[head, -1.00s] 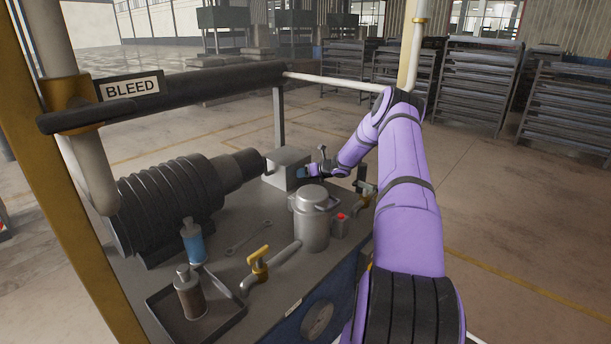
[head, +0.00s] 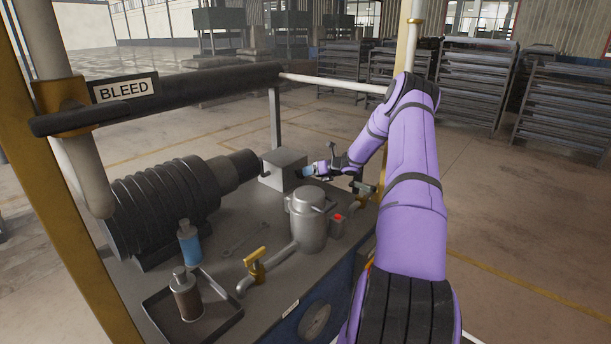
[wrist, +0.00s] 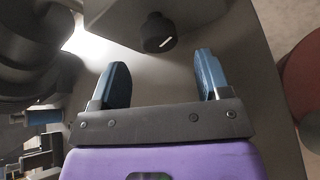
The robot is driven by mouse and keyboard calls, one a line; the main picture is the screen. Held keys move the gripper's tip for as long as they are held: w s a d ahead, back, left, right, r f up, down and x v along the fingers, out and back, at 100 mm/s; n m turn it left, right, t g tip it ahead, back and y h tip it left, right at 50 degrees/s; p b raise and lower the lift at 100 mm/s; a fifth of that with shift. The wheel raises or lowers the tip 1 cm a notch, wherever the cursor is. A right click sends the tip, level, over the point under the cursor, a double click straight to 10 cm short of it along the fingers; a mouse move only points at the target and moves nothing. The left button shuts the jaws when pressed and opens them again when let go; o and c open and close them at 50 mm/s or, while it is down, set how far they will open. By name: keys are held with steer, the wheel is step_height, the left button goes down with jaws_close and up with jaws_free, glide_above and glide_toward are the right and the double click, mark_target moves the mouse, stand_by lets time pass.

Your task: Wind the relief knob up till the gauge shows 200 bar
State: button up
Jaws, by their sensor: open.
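The relief knob (wrist: 157,33) is a dark round knob with a white mark, on the face of a grey block in the wrist view. The grey block (head: 284,168) also shows in the head view, at the far end of the bench. My gripper (wrist: 162,78) is open, its two blue fingers apart with nothing between them. The knob lies just beyond the fingertips, roughly centred between them and not touched. In the head view my gripper (head: 304,173) is beside the block, small and partly hidden. I see no readable gauge dial in either view.
A grey canister (head: 308,222) and a small box with a red button (head: 338,224) stand near my arm. A yellow-handled valve (head: 256,260), a tray (head: 218,331) with a bottle, and a large ribbed motor (head: 165,205) fill the bench's left. A BLEED sign hangs on a rail (head: 200,90).

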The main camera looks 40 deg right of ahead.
steer(key=shift+v, duration=2.4)
